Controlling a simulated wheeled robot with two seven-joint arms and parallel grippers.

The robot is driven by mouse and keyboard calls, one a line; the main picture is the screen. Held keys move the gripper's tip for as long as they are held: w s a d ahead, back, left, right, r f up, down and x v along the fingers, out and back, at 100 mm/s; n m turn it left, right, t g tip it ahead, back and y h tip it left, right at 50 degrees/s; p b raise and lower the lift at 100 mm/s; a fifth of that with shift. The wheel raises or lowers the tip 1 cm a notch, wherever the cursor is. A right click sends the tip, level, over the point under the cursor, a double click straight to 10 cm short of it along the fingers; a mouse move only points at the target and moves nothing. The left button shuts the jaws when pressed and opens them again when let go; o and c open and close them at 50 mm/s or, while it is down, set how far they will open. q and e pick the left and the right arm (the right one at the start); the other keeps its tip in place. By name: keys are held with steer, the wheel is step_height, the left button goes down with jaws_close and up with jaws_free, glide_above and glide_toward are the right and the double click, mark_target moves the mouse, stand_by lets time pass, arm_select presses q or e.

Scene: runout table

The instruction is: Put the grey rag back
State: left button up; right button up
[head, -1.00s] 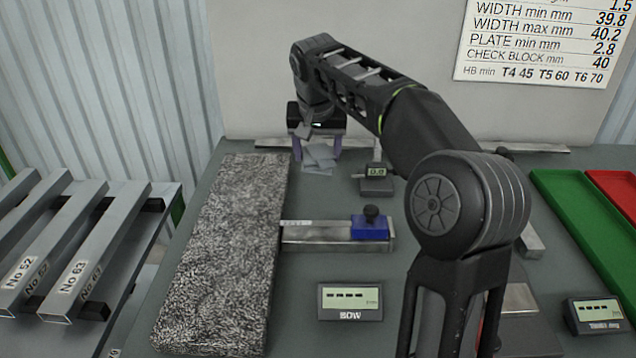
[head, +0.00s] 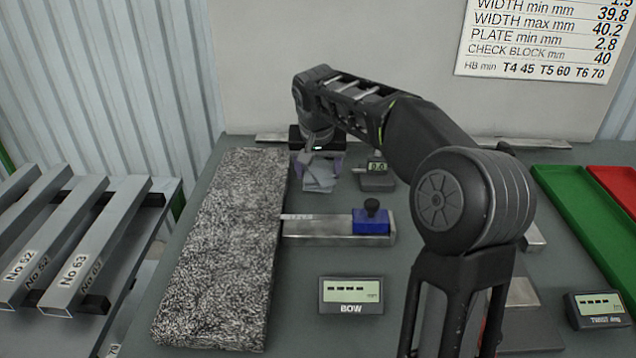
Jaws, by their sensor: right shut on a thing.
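The grey rag (head: 319,181) is a small crumpled cloth at the back of the table, just right of the far end of the speckled slab. My right gripper (head: 318,166) reaches over to it from the right and is shut on it. The rag hangs or rests at the fingertips; I cannot tell whether it touches the table. The gripper body hides its upper part. My left gripper is not in view.
A long speckled slab (head: 225,245) lies along the table's left side. A metal bar with a blue block (head: 371,222) is in front of the rag. A small gauge (head: 376,180) stands close to its right. Green (head: 580,215) and red (head: 615,188) trays lie at right.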

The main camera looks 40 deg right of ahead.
mark_target(318, 174)
steer(key=shift+f, duration=1.9)
steer(key=shift+f, duration=0.1)
steer(key=o, duration=1.3)
steer(key=shift+a+r, duration=0.1)
steer(key=shift+r, duration=0.35)
steer(key=v, duration=1.1)
steer(key=shift+s+r, duration=0.15)
steer(key=shift+r, duration=0.05)
